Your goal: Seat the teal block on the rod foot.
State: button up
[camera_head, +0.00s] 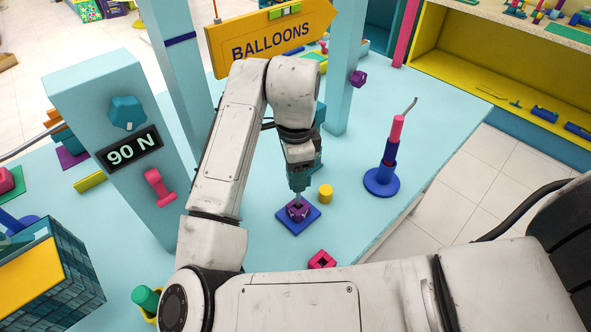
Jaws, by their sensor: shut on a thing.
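My gripper (299,203) points down at the middle of the table, shut at a small purple block (297,212) on a blue square plate (283,216). The tips hide part of the purple block, and its exact fit in the jaws is too small to tell. A round blue foot (381,182) stands to the right, with a blue and pink rod upright on it and a bent grey hook on top. A faceted teal block (126,112) is on the front of the pale blue post. I cannot tell whether it is the task's block. I see no teal block at the gripper tips.
A yellow cylinder (326,193) stands just right of the gripper. A red square piece with a hole (321,260) lies nearer. The post with the 90 N display (134,149) and the BALLOONS sign (270,40) rise left and behind. Table between plate and round foot is mostly clear.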

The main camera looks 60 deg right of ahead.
jog(key=shift+r+p, duration=1.05)
jog(key=shift+r, duration=0.4)
